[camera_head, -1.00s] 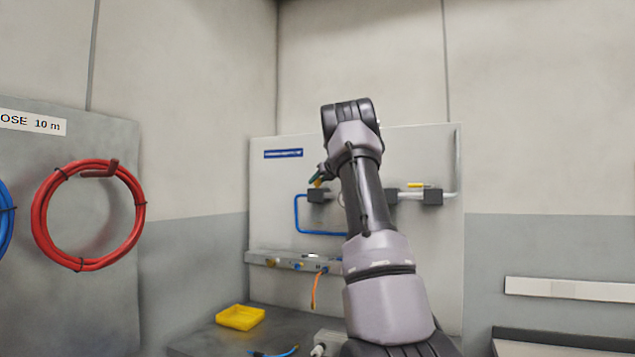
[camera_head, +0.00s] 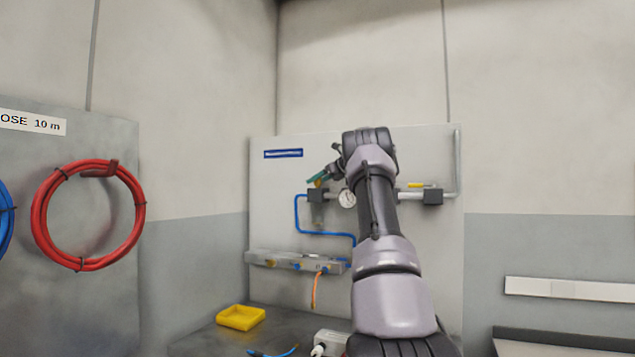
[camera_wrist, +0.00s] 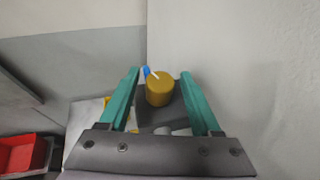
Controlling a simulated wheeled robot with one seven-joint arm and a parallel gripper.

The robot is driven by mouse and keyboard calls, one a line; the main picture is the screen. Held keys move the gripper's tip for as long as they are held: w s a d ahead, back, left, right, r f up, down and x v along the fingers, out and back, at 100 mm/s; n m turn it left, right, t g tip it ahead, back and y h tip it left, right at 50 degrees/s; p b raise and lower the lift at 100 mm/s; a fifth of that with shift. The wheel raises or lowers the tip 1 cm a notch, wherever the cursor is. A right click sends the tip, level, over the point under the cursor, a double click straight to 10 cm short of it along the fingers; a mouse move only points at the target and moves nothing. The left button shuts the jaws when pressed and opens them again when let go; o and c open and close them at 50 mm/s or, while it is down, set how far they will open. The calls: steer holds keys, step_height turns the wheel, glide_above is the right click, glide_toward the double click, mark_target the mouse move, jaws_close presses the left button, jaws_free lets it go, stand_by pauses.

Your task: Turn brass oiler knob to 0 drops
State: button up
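The brass oiler knob (camera_wrist: 159,90) is a short gold cylinder with a white mark on its top, on a dark block (camera_wrist: 160,114). In the wrist view it lies between the two green fingers of my gripper (camera_wrist: 159,88), with a gap showing on each side. In the head view the knob (camera_head: 319,183) shows small on top of the dark block at the left of the pipe line, and my gripper (camera_head: 318,177) is right at it. My gripper is open. A small blue piece (camera_wrist: 146,71) shows beside the knob. I cannot read the drop scale.
A round gauge (camera_head: 347,198) sits right of the knob's block. A blue hose (camera_head: 297,215) runs below, above a manifold rail (camera_head: 290,260). A red bin (camera_wrist: 22,154) shows lower left in the wrist view.

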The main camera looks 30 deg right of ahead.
steer(key=shift+s, duration=0.1)
steer(key=v, duration=1)
steer(key=shift+s+r, duration=0.15)
steer(key=shift+s, duration=0.1)
steer(key=shift+d, duration=0.1)
